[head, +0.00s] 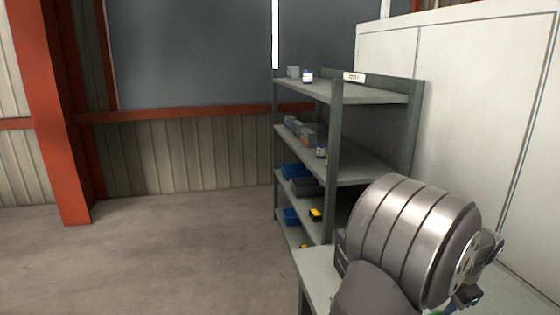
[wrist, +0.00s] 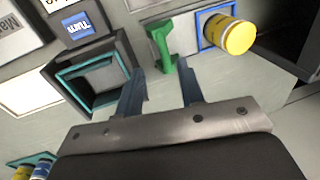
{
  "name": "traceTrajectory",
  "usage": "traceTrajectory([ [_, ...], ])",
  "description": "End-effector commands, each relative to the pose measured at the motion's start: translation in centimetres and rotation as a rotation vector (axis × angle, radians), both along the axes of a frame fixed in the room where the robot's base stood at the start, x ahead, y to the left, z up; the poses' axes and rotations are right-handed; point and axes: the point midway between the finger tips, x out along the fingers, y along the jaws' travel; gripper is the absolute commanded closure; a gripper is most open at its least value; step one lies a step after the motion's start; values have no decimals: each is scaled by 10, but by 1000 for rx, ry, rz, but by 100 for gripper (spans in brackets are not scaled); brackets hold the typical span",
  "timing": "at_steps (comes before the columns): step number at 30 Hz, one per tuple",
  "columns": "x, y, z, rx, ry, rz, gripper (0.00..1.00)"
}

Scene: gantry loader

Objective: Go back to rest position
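My gripper (wrist: 161,68) shows in the wrist view with its two dark fingers spread apart. Nothing is held between them; bare surface shows on either side of a green piece (wrist: 162,42) that appears beyond the fingertips. I cannot tell how far the green piece is from the fingers. In the head view my wrist fills the lower right, and my gripper (head: 482,272) is mostly hidden behind it. The rest position itself is not marked in either view.
In the wrist view, a yellow-topped can (wrist: 236,36) stands at a blue square outline, and a dark box with a teal-edged opening (wrist: 62,76) is left of the fingers. In the head view, a grey shelf rack (head: 375,93) stands behind my arm, beside white cabinets (head: 470,110). Open floor (head: 170,255) lies left.

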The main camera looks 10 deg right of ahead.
Motion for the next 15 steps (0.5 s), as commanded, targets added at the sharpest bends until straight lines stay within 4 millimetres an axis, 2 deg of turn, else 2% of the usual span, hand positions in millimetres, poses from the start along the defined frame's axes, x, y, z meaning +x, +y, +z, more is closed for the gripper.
traceTrajectory([
  [1, 2, 1, -12, 5, 2, 1, 65],
  [6, 8, 1, -39, 3, 1, 2, 65],
  [10, 11, 0, -53, 2, 1, 2, 65],
  [15, 14, 0, -60, -1, 0, 2, 65],
])
